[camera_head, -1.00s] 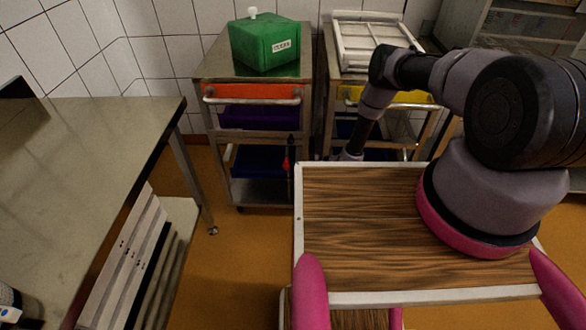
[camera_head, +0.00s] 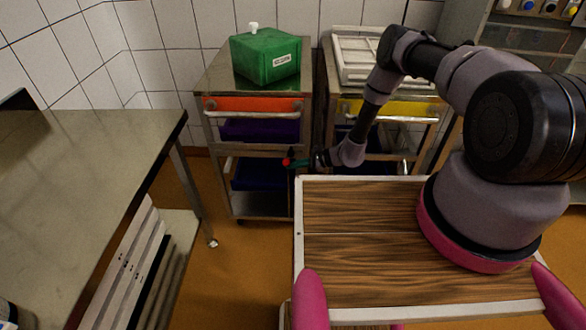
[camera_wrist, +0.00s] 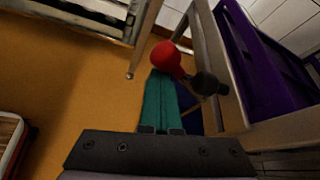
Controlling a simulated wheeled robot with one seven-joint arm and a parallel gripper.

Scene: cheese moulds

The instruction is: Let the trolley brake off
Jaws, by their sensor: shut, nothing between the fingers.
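The trolley (camera_head: 208,134) is a steel frame with an orange front strip, standing left of centre at the back. Its brake lever has a red ball knob (camera_head: 286,162) and a black part by the right front post. In the wrist view the red knob (camera_wrist: 165,56) is at the fingertips, with the black part (camera_wrist: 207,84) to its right against the post. My gripper (camera_head: 295,163) is shut and empty, its teal fingers (camera_wrist: 160,80) pointing at the knob. The tips overlap the knob's lower edge in view; I cannot tell whether they touch.
A green box (camera_head: 265,58) stands on the trolley, with purple (camera_head: 258,130) and blue bins below. A second trolley with a yellow strip (camera_head: 395,109) and white frames stands close on the right. A steel table (camera_head: 80,150) is at left; orange floor lies between.

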